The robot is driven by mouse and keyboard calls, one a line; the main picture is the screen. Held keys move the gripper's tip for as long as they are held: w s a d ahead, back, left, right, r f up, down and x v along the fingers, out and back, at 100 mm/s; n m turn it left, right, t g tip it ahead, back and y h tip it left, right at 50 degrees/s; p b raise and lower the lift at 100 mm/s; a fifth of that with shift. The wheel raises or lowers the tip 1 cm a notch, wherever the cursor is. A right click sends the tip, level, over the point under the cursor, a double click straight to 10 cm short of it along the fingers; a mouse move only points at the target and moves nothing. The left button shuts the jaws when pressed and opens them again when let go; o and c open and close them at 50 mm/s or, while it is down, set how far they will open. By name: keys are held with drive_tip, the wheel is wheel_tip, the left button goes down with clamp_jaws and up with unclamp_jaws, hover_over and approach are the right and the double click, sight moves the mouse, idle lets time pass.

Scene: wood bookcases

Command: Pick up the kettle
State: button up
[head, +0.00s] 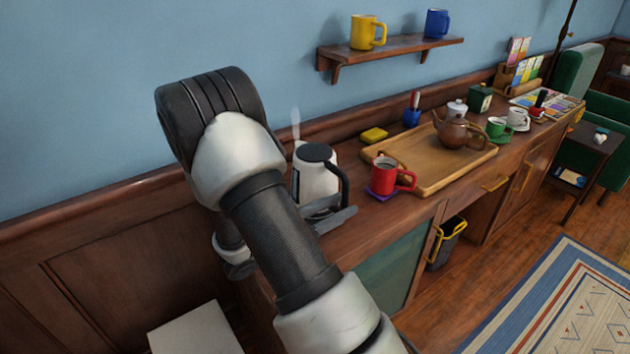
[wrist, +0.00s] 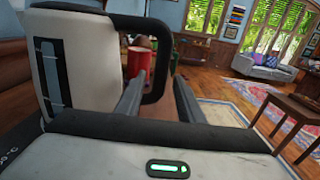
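The kettle (head: 313,176) is white with a black lid and a black loop handle. It stands upright at the near left end of the wooden counter, partly hidden by my arm in the head view. In the wrist view the kettle's white body (wrist: 75,65) fills the left side, with a grey level window. Its handle (wrist: 157,40) loops out to the right. My gripper (wrist: 161,84) is open, with the upright part of the handle between its two fingers. In the head view one finger of my gripper (head: 336,219) shows low beside the kettle.
A red mug (head: 383,177) stands just right of the kettle, on a purple coaster. Behind are a wooden tray (head: 435,178), a brown teapot (head: 458,135), a yellow sponge (head: 374,135) and a green cup (head: 497,128). A wall shelf (head: 395,50) holds two mugs.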

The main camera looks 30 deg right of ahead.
drive_tip(key=shift+w+d, duration=0.2)
drive_tip(key=shift+d, duration=0.85)
clamp_jaws()
idle(0.6)
